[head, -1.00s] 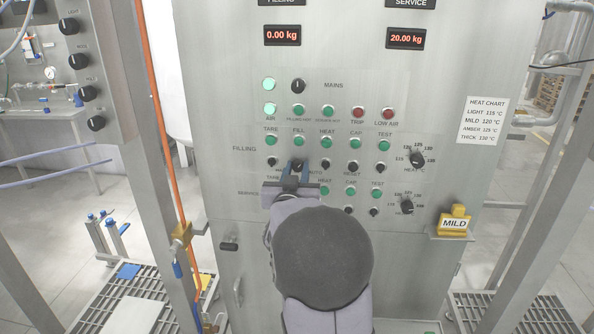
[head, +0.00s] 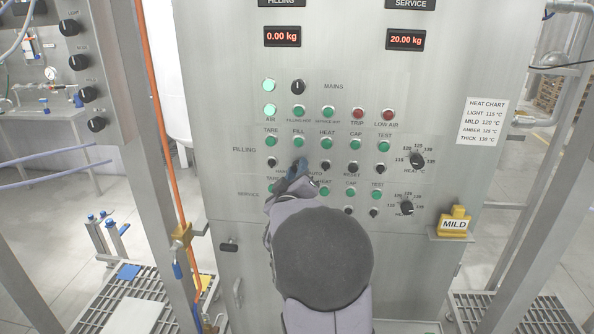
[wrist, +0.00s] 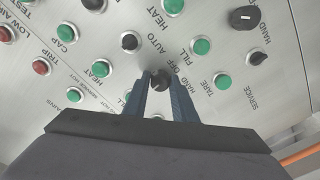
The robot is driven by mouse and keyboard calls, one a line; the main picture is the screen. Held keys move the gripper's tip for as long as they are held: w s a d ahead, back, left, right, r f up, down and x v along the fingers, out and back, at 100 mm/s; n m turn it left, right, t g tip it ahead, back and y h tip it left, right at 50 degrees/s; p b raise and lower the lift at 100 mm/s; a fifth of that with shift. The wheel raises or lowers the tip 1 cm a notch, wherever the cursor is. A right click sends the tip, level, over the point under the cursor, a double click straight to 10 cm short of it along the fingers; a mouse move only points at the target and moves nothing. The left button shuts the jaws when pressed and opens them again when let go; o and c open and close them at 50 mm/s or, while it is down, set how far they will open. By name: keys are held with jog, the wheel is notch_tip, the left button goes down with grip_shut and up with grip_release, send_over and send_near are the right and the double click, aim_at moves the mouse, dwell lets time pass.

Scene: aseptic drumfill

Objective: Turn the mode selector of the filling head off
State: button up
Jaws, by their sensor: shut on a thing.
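The mode selector (wrist: 160,81) of the filling row is a small black knob, with HAND, OFF and AUTO lettering beside it in the wrist view. My gripper (wrist: 160,78) is shut on this knob, with a blue finger on each side. In the head view my gripper (head: 296,170) reaches the panel below the FILL lamp (head: 298,142) and mostly covers the knob. Which position the knob's pointer marks cannot be told.
Small black knobs stand close on either side, such as the HEAT column knob (head: 325,165). The service row's green lamps (head: 350,195) lie just below. A yellow MILD block (head: 454,222) sits on a shelf at right. An orange hose (head: 165,130) runs down the left post.

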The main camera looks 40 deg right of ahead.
jog(key=shift+n, duration=0.6)
jog(key=o, duration=1)
jog(key=shift+o, duration=0.2)
jog(key=shift+s+a, duration=0.1)
jog(key=shift+a, duration=0.05)
jog(key=b+v, duration=0.2)
jog(key=v, duration=0.5)
jog(key=shift+b, duration=0.35)
